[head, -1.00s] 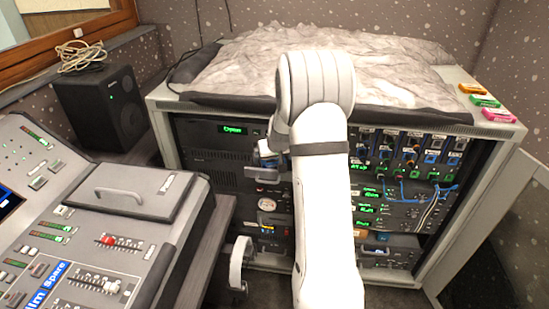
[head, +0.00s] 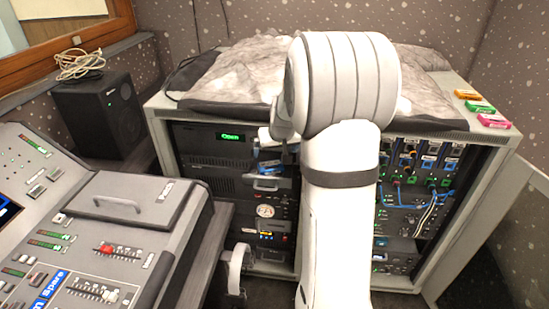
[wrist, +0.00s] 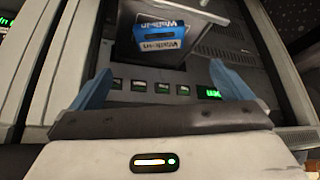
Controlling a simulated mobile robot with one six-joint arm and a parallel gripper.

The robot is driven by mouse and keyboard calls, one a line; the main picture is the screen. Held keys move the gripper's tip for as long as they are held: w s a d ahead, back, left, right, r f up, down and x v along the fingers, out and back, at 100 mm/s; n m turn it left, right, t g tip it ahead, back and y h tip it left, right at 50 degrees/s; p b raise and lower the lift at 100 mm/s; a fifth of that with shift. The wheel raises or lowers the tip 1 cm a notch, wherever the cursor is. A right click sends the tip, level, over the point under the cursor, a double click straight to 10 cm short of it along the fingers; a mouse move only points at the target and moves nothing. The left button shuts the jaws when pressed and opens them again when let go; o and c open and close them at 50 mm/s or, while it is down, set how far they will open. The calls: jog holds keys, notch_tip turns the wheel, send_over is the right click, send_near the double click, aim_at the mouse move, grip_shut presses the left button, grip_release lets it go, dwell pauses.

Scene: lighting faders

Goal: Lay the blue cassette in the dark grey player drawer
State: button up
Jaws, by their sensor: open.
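The blue cassette (wrist: 158,32) with its white label shows at the top of the wrist view. It lies in the pulled-out dark grey player drawer (wrist: 186,58); whether it sits fully flat I cannot tell. My gripper (wrist: 160,68) is open, its two blue fingers apart on either side, with nothing between them. A clear gap separates the fingertips from the cassette. In the head view the drawer (head: 266,184) sticks out from the rack's left bay, with blue just above it. My arm hides part of the rack there.
The player display (head: 231,137) glows green. Orange, green and pink cassettes (head: 493,121) lie on the rack's right top edge. A mixing desk (head: 120,215) stands at the left and a black speaker (head: 100,112) behind it. Cables hang at the rack's right.

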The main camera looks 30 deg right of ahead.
jog(key=s+a+r+n+g+y, duration=0.1)
jog(key=s+a+r, duration=0.1)
jog(key=s+a, duration=0.45)
jog(key=s+a+r+n+g, duration=0.1)
jog(key=s+a+r, duration=0.2)
jog(key=s+a, duration=0.6)
jog(key=s, duration=0.5)
jog(key=s+a+f+g, duration=0.1)
jog(key=s+a, duration=0.1)
jog(key=s, duration=0.6)
jog(key=shift+s+g, duration=0.3)
jog(key=shift+a, duration=0.1)
